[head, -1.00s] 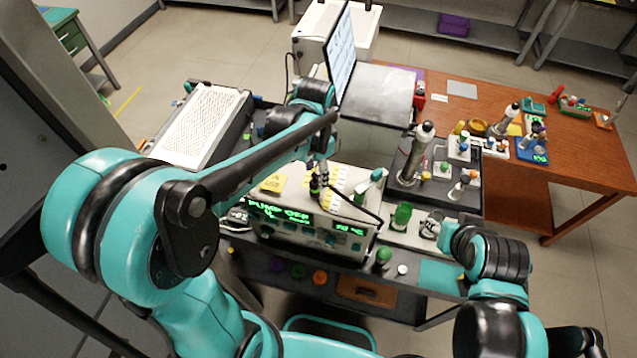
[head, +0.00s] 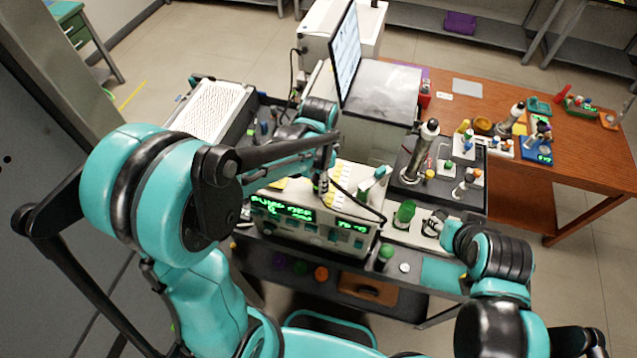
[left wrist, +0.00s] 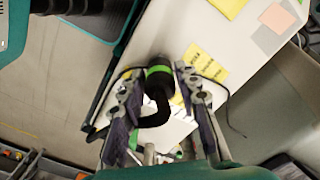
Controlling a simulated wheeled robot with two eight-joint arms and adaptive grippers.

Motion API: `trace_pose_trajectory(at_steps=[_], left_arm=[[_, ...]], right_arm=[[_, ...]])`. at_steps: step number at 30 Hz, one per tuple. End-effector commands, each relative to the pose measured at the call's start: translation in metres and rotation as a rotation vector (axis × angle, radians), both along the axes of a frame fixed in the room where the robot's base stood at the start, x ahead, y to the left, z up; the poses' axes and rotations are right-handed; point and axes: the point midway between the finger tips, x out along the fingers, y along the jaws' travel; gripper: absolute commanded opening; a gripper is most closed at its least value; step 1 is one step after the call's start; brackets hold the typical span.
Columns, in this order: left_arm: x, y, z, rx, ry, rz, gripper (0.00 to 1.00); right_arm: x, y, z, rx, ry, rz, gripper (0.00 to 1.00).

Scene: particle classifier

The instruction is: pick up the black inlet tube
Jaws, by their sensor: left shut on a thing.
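The black inlet tube (left wrist: 158,88) has a bright green band and stands between the two fingers of my left gripper (left wrist: 160,92) in the left wrist view. The fingers are shut on it. A curved black hose end shows just below the band. In the head view my left gripper (head: 322,184) is above the top of the box instrument with green lit displays (head: 300,218); the tube is small and partly hidden there. My right arm (head: 490,257) is at the lower right; its fingers cannot be made out clearly.
A silver cylinder (head: 421,150) stands on a black tray right of the instrument. A green-capped bottle (head: 404,213) stands by the instrument's right side. A monitor (head: 346,48) rises behind. A wooden table (head: 590,170) with small items is at the right.

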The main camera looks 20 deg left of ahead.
Motion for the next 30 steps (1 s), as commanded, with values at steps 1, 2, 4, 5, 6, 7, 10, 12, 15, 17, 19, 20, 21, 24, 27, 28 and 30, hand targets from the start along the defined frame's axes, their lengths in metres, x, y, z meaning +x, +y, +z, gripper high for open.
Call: trace_pose_trajectory(at_steps=[1, 2, 4, 5, 6, 7, 10, 12, 15, 17, 19, 20, 21, 24, 27, 28, 30], left_arm=[[0.0, 0.0, 0.0, 0.0, 0.0, 0.0, 0.03], [0.0, 0.0, 0.0, 0.0, 0.0, 0.0, 0.03], [0.0, 0.0, 0.001, 0.0, 0.0, 0.0, 0.03], [0.0, 0.0, 0.002, 0.0, 0.0, 0.0, 0.03], [0.0, 0.0, 0.004, 0.0, 0.0, 0.0, 0.03], [0.0, 0.0, 0.006, 0.0, 0.0, 0.0, 0.03], [0.0, 0.0, 0.017, 0.0, 0.0, 0.0, 0.03], [0.0, 0.0, 0.028, 0.0, 0.0, 0.0, 0.03], [0.0, -0.006, 0.046, 0.0, 0.0, -0.004, 0.03], [0.0, -0.021, 0.052, 0.0, 0.0, -0.007, 0.03], [0.0, -0.037, 0.062, 0.0, 0.0, -0.007, 0.03], [0.0, -0.044, 0.066, 0.0, 0.0, -0.007, 0.03], [0.0, -0.053, 0.072, 0.0, 0.0, -0.007, 0.03], [-0.001, -0.076, 0.085, 0.0, 0.0, -0.006, 0.03], [0.0, -0.093, 0.096, 0.0, 0.0, -0.005, 0.03], [-0.001, -0.098, 0.098, 0.0, 0.0, -0.004, 0.03], [0.0, -0.106, 0.103, 0.0, 0.0, -0.003, 0.03]], right_arm=[[0.0, 0.0, 0.0, 0.0, 0.0, 0.0, 0.4], [0.0, 0.0, 0.0, 0.0, 0.0, 0.0, 0.4], [0.0, 0.0, 0.0, 0.0, 0.0, 0.0, 0.4], [0.0, 0.0, 0.0, 0.0, 0.0, 0.0, 0.4], [0.0, 0.0, 0.0, 0.0, 0.0, 0.0, 0.4], [0.0, 0.0, 0.0, 0.0, 0.0, 0.0, 0.4], [0.0, 0.0, 0.001, 0.0, 0.0, 0.0, 0.4], [0.0, 0.0, 0.002, 0.0, 0.0, 0.0, 0.4], [0.0, 0.0, 0.003, 0.0, 0.0, 0.0, 0.4], [0.0, 0.0, 0.002, 0.0, 0.0, 0.0, 0.4], [0.0, 0.0, 0.002, 0.0, 0.0, 0.0, 0.4], [0.0, 0.0, 0.002, 0.0, 0.0, 0.0, 0.4], [0.0, 0.0, 0.001, 0.0, 0.0, 0.0, 0.4], [0.0, 0.0, 0.001, 0.0, 0.0, 0.0, 0.4], [0.0, 0.0, 0.001, 0.0, 0.0, 0.0, 0.4], [0.0, 0.0, 0.0, 0.0, 0.0, 0.0, 0.4], [0.0, 0.0, 0.0, 0.0, 0.0, 0.0, 0.4]])
